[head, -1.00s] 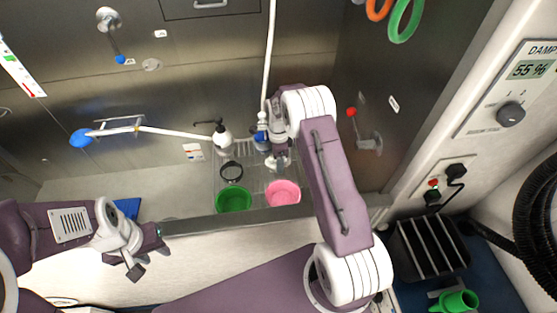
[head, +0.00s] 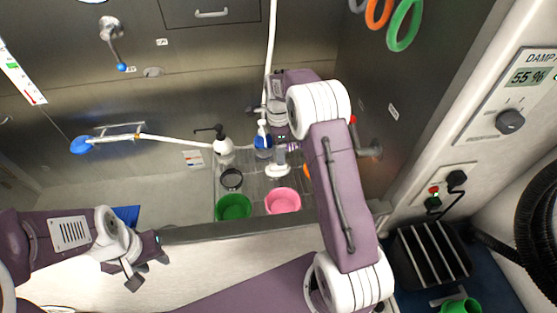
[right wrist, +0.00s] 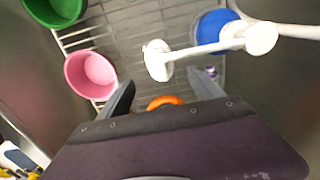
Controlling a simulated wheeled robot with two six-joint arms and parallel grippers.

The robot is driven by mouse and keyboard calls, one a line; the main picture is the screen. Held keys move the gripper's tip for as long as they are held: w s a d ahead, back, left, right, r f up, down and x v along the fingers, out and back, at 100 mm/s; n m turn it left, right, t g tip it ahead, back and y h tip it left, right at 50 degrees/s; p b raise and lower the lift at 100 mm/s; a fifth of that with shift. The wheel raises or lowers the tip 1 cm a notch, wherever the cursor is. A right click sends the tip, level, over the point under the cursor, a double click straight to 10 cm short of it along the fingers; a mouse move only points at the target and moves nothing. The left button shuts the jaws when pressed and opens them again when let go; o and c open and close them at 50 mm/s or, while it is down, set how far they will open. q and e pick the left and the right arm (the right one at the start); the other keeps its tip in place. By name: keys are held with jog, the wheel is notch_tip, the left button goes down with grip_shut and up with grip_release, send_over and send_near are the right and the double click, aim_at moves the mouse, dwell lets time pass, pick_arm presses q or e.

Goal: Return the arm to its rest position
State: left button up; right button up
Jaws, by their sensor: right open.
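My right arm reaches up the middle of the head view, over the wire rack. Its gripper (head: 282,150) is partly hidden by my wrist there. In the right wrist view the gripper (right wrist: 164,90) is open, its two dark fingers apart with nothing gripped. An orange ring (right wrist: 165,102) shows beyond and between the fingers. My left gripper (head: 148,271) hangs at the lower left of the head view, its dark fingers apart and empty, in front of the tub's edge.
A green bowl (head: 233,206) and a pink bowl (head: 282,201) stand on the wire rack (head: 252,180). A white pump bottle (head: 222,142) stands left of my right gripper. A white-stemmed piece (right wrist: 160,60) and a blue round thing (right wrist: 214,31) lie beyond the fingers. The tub's rim (head: 220,232) runs below.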

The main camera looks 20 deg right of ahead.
jog(key=shift+r, duration=0.75)
